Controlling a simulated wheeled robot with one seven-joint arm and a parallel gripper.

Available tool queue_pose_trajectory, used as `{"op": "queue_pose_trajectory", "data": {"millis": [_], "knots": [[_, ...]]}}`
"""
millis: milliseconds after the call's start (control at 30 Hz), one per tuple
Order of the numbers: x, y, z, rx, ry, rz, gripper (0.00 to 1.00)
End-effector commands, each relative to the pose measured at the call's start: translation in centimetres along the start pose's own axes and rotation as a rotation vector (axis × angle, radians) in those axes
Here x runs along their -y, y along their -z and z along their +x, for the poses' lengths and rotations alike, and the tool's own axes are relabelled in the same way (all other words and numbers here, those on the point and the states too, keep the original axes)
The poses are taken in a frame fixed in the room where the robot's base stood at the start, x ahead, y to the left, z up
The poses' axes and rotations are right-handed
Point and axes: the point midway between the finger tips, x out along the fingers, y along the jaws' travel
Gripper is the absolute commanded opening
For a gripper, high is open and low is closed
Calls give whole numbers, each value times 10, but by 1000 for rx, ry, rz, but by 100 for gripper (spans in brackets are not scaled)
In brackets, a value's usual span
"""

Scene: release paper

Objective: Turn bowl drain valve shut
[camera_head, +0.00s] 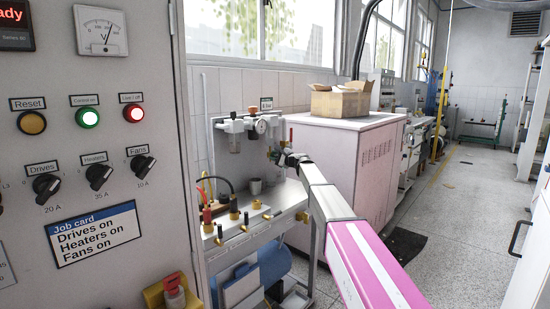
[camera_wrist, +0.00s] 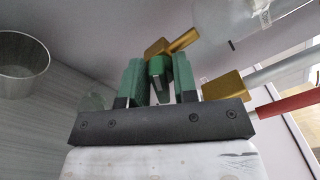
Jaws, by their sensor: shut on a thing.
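In the wrist view, a drain valve with a green handle (camera_wrist: 159,70) and a brass body (camera_wrist: 172,44) sits between the two green fingers of my gripper (camera_wrist: 160,80). The fingers are shut on the green handle. A translucent bowl (camera_wrist: 232,18) hangs above and to the right of the brass body. In the head view, my gripper (camera_head: 284,156) reaches the right end of the wall-mounted air unit (camera_head: 262,124). The valve and fingertips are too small and too covered there to make out. The handle's exact angle is hard to tell.
A brass block (camera_wrist: 224,85) and a red handle (camera_wrist: 288,104) lie close on the gripper's right. A grey cup (camera_head: 255,186) stands on the bench (camera_head: 272,203) below, among brass fittings. A pink-white cabinet (camera_head: 345,165) stands right of the bench. A control panel (camera_head: 100,170) fills the left.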

Motion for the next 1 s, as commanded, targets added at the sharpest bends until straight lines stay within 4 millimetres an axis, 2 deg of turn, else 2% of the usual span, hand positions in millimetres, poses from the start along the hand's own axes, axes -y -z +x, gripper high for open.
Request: {"op": "queue_pose_trajectory", "data": {"millis": [500, 1000], "knots": [[-3, 0, 0, 1, -1, -423, 4], [-4, 0, 0, 1, -2, -570, 4]]}}
